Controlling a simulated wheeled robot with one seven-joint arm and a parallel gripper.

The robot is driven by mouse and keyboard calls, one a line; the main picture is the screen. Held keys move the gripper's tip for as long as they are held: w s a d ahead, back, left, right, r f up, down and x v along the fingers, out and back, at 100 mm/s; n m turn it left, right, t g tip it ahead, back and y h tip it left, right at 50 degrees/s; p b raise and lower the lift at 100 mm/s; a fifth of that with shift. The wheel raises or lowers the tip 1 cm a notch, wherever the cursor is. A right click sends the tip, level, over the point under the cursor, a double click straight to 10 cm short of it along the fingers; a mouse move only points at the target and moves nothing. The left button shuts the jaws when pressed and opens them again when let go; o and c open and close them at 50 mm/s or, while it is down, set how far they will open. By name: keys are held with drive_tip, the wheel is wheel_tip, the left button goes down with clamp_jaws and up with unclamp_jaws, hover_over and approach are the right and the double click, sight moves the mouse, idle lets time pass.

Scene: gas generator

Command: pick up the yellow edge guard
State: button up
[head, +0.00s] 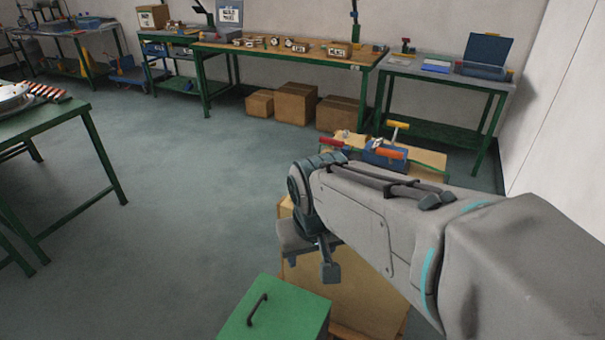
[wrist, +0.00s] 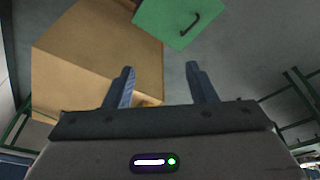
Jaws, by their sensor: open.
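I cannot identify the yellow edge guard with certainty. In the wrist view a small yellow-orange patch (wrist: 148,101) shows beside the left finger, mostly hidden by my gripper; I cannot tell what it is. My gripper (wrist: 161,68) is open, with nothing between its fingertips. It points down over the floor and the edge of a large cardboard box (wrist: 95,55). In the head view my gripper (head: 328,272) hangs in front of that box, and my arm hides part of the area behind it.
A green box with a black handle (head: 270,312) stands beside the cardboard box. Behind my arm, a low surface holds a blue toolbox (head: 380,157) and a yellow-handled tool (head: 397,126). Green-legged workbenches (head: 290,52) line the back.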

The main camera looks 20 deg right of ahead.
drive_tip(key=w+d+f+m+h+p, duration=0.1)
drive_tip(key=w+d+m, duration=0.2)
drive_tip(key=w, duration=1)
drive_tip(key=w+d+m+h+p, duration=0.1)
drive_tip(key=w+d+m, duration=0.15)
drive_tip(key=w, duration=1.15)
drive_tip(key=w+d+f+m+p, duration=0.1)
drive_tip(key=w+d+f, duration=0.1)
drive_tip(key=w+f, duration=0.2)
drive_tip(key=w+d+f+p, duration=0.1)
drive_tip(key=w+d+f, duration=0.2)
drive_tip(key=w+f, duration=0.2)
drive_tip(key=w+d+f+m+p, duration=0.1)
drive_tip(key=w+d+f, duration=0.1)
drive_tip(key=w+f, duration=0.2)
drive_tip(key=shift+w+d+f+m+h, duration=0.15)
drive_tip(key=shift+f+m+h, duration=0.05)
drive_tip(key=shift+f, duration=0.55)
drive_tip(key=shift+w+d+f+m+h, duration=0.1)
drive_tip(key=shift+d+f+m+h, duration=0.1)
drive_tip(key=shift+f, duration=0.55)
drive_tip(key=shift+w+p+x, duration=0.2)
drive_tip(key=shift+p+x, duration=0.3)
drive_tip(key=shift+x, duration=0.95)
drive_tip(key=shift+w+p+x, duration=0.2)
drive_tip(key=shift+p+x, duration=0.25)
drive_tip(key=shift+x, duration=1)
drive_tip(key=shift+a, duration=0.1)
drive_tip(key=c, duration=1.1)
